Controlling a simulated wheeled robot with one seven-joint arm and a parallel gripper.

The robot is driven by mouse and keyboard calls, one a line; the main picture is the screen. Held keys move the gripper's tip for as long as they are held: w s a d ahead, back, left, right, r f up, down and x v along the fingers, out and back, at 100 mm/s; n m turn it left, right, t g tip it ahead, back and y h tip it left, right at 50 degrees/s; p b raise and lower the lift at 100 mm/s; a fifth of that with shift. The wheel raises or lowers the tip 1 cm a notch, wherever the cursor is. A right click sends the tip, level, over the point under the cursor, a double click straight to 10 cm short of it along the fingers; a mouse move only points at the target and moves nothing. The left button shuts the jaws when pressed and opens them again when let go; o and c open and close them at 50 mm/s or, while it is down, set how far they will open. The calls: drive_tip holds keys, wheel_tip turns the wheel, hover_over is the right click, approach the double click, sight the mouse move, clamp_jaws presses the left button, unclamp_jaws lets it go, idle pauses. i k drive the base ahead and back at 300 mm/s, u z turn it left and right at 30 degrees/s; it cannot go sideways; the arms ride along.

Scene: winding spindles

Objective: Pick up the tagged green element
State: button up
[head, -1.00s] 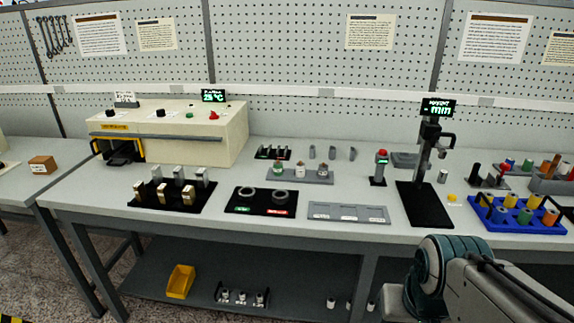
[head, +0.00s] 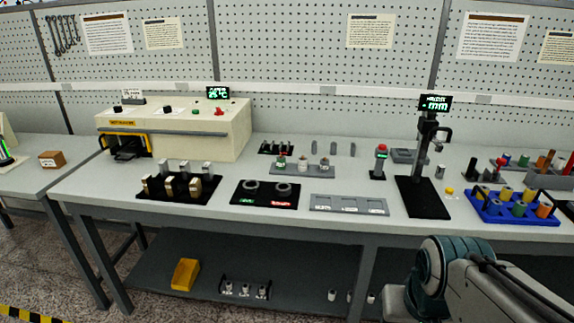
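Several green pieces are in view, and I cannot make out a tag on any of them. One small green-topped piece (head: 281,160) sits at the left of a grey three-place holder (head: 302,169) in the middle of the bench. A green cylinder (head: 519,208) stands in the blue rack (head: 484,215) at the right, among yellow, orange and other cylinders. Another small green piece (head: 527,165) is behind that rack. My arm shows at the lower right, over the bench's front edge, but my gripper is outside the picture.
A cream machine (head: 215,131) stands at the back left. A black-based gauge stand (head: 421,197) is left of the blue rack. A black two-ring mat (head: 265,194) and a grey tray (head: 349,204) lie near the front. A yellow bin (head: 185,274) is on the lower shelf.

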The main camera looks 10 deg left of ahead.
sight(281, 160)
drive_tip(key=z, duration=0.05)
drive_tip(key=k, duration=0.35)
drive_tip(key=u, duration=1.2)
drive_tip(key=i, duration=0.8)
drive_tip(key=u, duration=0.7)
drive_tip(key=i, duration=1.05)
drive_tip(key=z, duration=1.05)
drive_tip(key=i, duration=0.8)
drive_tip(key=z, duration=0.85)
